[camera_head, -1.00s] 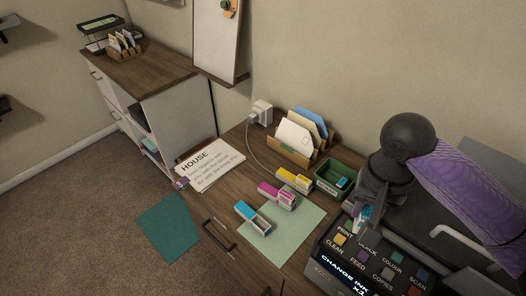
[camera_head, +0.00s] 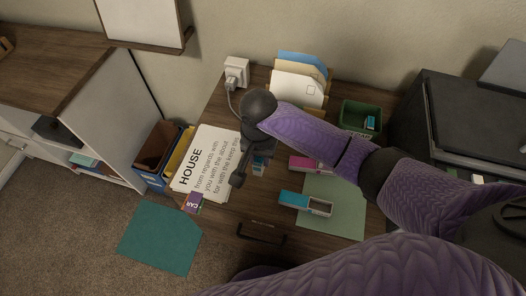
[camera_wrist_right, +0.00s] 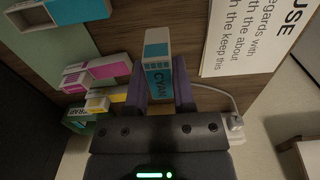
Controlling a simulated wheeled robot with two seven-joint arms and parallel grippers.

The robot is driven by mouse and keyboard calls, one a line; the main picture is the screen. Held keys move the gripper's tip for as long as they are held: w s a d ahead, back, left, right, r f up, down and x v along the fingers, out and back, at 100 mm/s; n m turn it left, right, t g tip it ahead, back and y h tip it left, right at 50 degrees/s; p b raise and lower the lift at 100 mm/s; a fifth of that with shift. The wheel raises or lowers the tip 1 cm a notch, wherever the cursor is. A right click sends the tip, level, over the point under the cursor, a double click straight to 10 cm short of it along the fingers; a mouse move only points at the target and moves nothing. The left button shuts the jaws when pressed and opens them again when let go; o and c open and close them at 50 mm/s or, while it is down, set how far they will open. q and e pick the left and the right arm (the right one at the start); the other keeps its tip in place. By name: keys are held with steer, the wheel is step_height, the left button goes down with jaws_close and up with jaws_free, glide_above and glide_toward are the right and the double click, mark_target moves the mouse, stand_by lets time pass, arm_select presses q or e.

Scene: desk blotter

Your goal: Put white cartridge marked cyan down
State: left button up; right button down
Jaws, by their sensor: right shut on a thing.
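My right gripper (camera_head: 250,165) is shut on the white cartridge marked cyan (camera_head: 259,166). In the right wrist view the cartridge (camera_wrist_right: 157,67) stands out between the two fingers (camera_wrist_right: 159,92), its blue CYAN label facing the camera. In the head view it is partly hidden by the gripper, beside the right edge of the HOUSE papers; contact with the desk cannot be told. A blue-and-white open holder (camera_head: 306,203) sits on the pale green blotter (camera_head: 338,222). My left gripper is not in view.
A magenta holder (camera_head: 302,163) is behind the blue one, partly under my arm. A yellow one (camera_wrist_right: 97,105) shows in the wrist view. The HOUSE papers (camera_head: 212,160), a letter rack (camera_head: 297,88), a green bin (camera_head: 352,126) and a dark printer (camera_head: 450,120) surround the work area.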

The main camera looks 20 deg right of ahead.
mark_target(264, 179)
steer(key=f+b, duration=0.1)
steer(key=f, duration=0.1)
steer(key=f+b, duration=0.1)
steer(key=f, duration=0.2)
steer(key=d+f+b, duration=0.1)
steer(key=f, duration=0.2)
steer(key=shift+d+b, duration=0.1)
steer(key=shift+b, duration=0.3)
steer(key=shift+r, duration=0.1)
steer(key=c, duration=0.9)
jaws_free()
steer(key=shift+s+a, duration=0.1)
steer(key=shift+a, duration=0.4)
steer(key=o, duration=0.4)
steer(key=shift+r, duration=0.2)
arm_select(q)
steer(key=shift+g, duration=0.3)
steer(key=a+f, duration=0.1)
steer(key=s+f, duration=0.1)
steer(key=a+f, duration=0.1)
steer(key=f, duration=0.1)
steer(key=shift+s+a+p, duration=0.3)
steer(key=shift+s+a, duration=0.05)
arm_select(e)
steer(key=shift+o, duration=0.2)
steer(key=shift+r, duration=0.2)
